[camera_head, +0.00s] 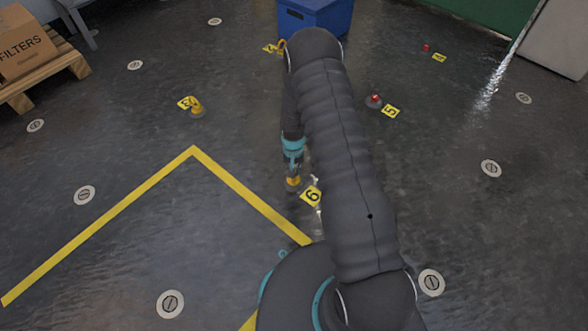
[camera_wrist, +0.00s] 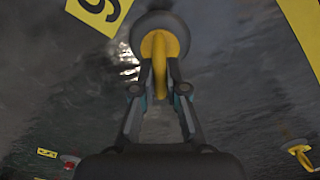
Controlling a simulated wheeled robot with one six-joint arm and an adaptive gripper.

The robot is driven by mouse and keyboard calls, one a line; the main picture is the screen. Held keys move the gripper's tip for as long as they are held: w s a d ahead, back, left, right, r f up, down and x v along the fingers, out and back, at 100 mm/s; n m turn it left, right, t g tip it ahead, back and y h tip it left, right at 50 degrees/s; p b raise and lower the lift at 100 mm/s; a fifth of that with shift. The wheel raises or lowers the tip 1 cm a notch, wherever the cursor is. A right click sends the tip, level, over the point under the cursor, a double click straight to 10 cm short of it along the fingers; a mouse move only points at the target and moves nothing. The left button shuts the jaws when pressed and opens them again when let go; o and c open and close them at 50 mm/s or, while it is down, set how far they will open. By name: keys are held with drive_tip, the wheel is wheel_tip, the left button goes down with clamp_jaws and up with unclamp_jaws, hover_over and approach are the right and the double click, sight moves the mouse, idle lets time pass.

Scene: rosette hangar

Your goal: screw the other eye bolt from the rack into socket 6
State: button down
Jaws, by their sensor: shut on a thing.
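My gripper (camera_head: 293,179) points down at the floor beside the yellow tag marked 6 (camera_head: 311,195). It is shut on a yellow eye bolt (camera_head: 293,184). In the wrist view the yellow eye of the bolt (camera_wrist: 160,66) stands between the fingertips (camera_wrist: 159,88), over a round grey socket plate (camera_wrist: 150,30). The tag marked 6 also shows at the upper left there (camera_wrist: 98,12). The fingers and the bolt hide the socket's hole, so I cannot tell how deep the bolt sits. The rack is not clearly in view.
Another yellow eye bolt (camera_head: 197,108) stands by tag 3 (camera_head: 187,103). Red pieces stand by tag 5 (camera_head: 390,111) and by tag 4 (camera_head: 439,57). A blue box (camera_head: 315,17) is at the back. Yellow floor lines (camera_head: 245,191) run left of my arm; open floor lies around.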

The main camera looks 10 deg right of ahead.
drive_tip(key=m+b, duration=0.1)
drive_tip(key=m, duration=0.2)
drive_tip(key=shift+f, duration=0.2)
drive_tip(key=m+b, duration=0.1)
drive_tip(key=m, duration=0.3)
drive_tip(key=shift+a+m, duration=0.1)
drive_tip(key=shift+m, duration=0.2)
drive_tip(key=shift+m+b, duration=0.3)
drive_tip(key=shift+m, duration=0.6)
drive_tip(key=m+b, duration=0.1)
drive_tip(key=m, duration=0.3)
drive_tip(key=shift+w+m, duration=0.15)
drive_tip(key=shift+m, duration=0.25)
drive_tip(key=m, duration=0.3)
drive_tip(key=shift+w+m, duration=0.1)
drive_tip(key=shift+m, duration=0.8)
